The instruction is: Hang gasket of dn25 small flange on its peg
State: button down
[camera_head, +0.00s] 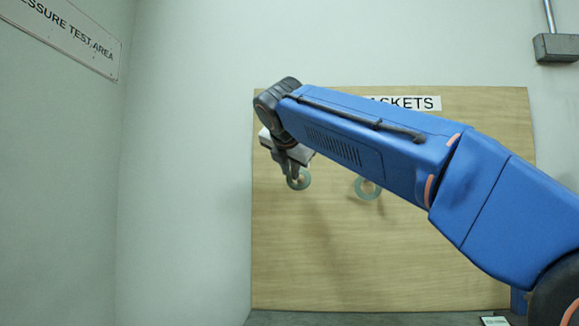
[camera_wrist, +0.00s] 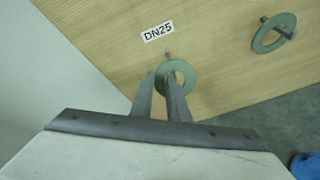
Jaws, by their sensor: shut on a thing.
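A green gasket ring (camera_head: 308,181) is at the tips of my gripper (camera_head: 292,174), close in front of the wooden board. In the wrist view, the gasket (camera_wrist: 190,76) faces the board and my gripper (camera_wrist: 161,78) is shut on its left side. A short metal peg (camera_wrist: 168,56) shows at the ring's upper edge, below a white DN25 label (camera_wrist: 157,31). I cannot tell whether the peg passes through the ring's hole. The fingers hide part of the ring.
A second green gasket (camera_head: 368,194) hangs to the right; in the wrist view it is around its own peg (camera_wrist: 287,33). The wooden board (camera_head: 400,270) has a GASKETS sign (camera_head: 415,103), partly hidden by my arm. A wall stands at the left.

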jog(key=shift+x, duration=1.05)
jog(key=c, duration=1.5)
grip_release()
jog(key=shift+w+a, duration=0.15)
jog(key=shift+a, duration=0.4)
jog(key=shift+c, duration=0.2)
jog(key=shift+a+f, duration=0.1)
jog(key=shift+a, duration=0.15)
jog(key=shift+d, duration=0.25)
jog(key=v, duration=1.9)
jog(key=shift+s+r, duration=0.3)
jog(key=shift+r, duration=0.05)
